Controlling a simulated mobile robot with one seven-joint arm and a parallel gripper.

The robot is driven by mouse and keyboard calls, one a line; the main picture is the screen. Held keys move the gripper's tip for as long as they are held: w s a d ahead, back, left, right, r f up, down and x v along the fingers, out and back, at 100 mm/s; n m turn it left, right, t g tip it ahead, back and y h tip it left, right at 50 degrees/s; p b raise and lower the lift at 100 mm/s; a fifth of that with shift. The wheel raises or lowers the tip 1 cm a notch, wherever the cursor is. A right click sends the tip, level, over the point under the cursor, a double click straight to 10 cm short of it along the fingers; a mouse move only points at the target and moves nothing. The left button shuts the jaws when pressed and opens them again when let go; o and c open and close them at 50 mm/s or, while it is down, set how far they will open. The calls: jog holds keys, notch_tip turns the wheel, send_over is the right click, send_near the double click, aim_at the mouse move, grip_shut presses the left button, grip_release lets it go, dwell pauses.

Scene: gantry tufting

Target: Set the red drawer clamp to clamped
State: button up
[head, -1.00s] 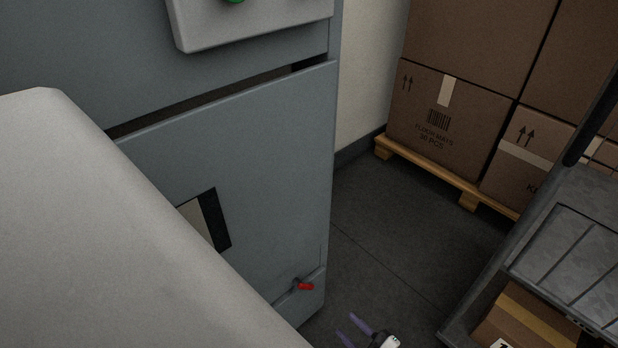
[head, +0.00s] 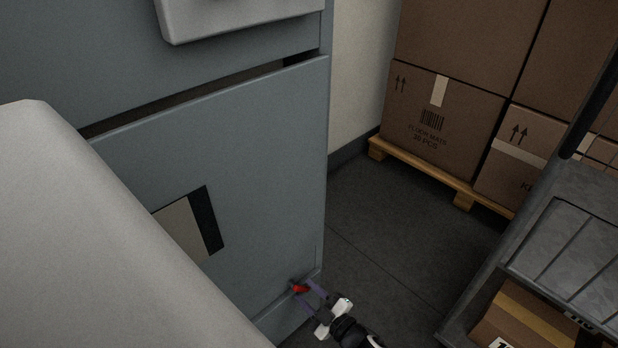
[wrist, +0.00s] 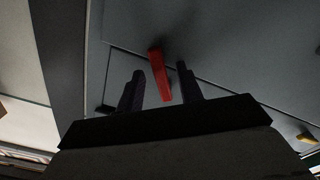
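The red drawer clamp (head: 299,289) is a small red lever low on the grey-blue cabinet, near its front right corner. In the wrist view the red lever (wrist: 160,75) stands between the two dark fingers of my gripper (wrist: 159,88), with a gap on each side. In the head view my gripper (head: 309,297) is at the clamp, its purple fingers on either side of the red lever. The gripper is open. Whether a finger touches the lever cannot be told.
The grey-blue cabinet (head: 270,170) fills the middle, with a pale panel box (head: 240,15) above. Cardboard boxes (head: 440,120) stand on a wooden pallet (head: 430,180) at the back right. A metal rack (head: 570,245) stands at right. Dark floor (head: 385,245) lies free between.

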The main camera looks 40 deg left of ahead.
jog(key=shift+c, duration=0.2)
grip_shut()
jog(key=shift+s, duration=0.1)
jog(key=shift+s+a+f+m+p, duration=0.1)
jog(key=shift+s+m+p, duration=0.25)
jog(key=shift+m+p, duration=0.6)
jog(key=shift+s+d+f+m+p, duration=0.1)
jog(key=shift+s+m+p, duration=0.3)
jog(key=shift+m, duration=1)
jog(key=shift+s+a+f+m+p, duration=0.1)
jog(key=shift+s+m+p, duration=0.15)
jog(key=shift+m+p, duration=0.75)
jog(key=shift+m, duration=0.25)
jog(key=shift+o, duration=0.2)
grip_release()
